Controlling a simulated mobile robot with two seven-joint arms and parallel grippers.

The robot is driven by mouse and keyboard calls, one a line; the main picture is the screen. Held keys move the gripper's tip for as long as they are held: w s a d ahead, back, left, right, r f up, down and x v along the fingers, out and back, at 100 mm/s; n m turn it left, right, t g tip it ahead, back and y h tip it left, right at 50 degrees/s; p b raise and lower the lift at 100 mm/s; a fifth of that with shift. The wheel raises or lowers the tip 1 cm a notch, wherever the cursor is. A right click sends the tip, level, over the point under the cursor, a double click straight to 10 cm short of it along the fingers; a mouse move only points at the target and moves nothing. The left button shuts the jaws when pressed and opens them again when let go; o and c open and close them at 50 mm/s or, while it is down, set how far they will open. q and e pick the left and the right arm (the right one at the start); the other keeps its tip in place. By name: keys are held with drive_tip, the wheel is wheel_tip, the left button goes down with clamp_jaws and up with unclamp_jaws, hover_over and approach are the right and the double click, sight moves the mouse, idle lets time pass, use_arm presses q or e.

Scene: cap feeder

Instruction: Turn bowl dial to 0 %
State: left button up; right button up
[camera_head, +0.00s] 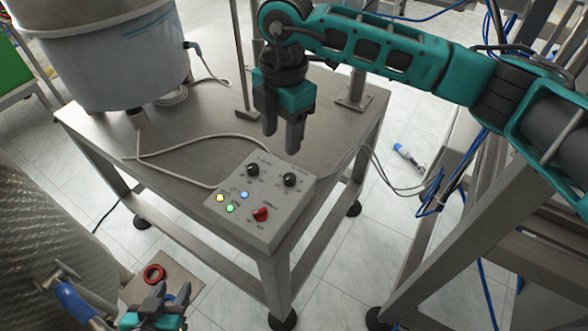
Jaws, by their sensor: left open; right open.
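A grey control box (260,204) sits at the front corner of the metal table. It has two black dials at its back edge, a left dial (253,170) and a right dial (290,180). Their labels and settings are too small to read, so I cannot tell which is the bowl dial. A red knob (261,214) and several small lit buttons are nearer the front. My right gripper (282,142) is open and empty, pointing down above and behind the dials, apart from them. My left gripper (168,297) is open at the bottom left, below the tabletop and far from the box.
A large white bowl feeder (108,55) stands at the table's back left. A grey cable (175,147) crosses the tabletop to the box. A thin upright post stands behind my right gripper. A red ring (154,274) lies on a plate near my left gripper. Metal framing fills the right.

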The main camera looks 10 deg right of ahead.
sight(290, 176)
drive_tip(key=shift+m+h, duration=0.3)
drive_tip(key=shift+h, duration=0.1)
drive_tip(key=f, duration=0.4)
drive_tip(key=d+f, duration=0.1)
drive_tip(key=f, duration=0.7)
drive_tip(key=shift+w+d+f, duration=0.2)
drive_tip(key=shift+w, duration=0.15)
clamp_jaws()
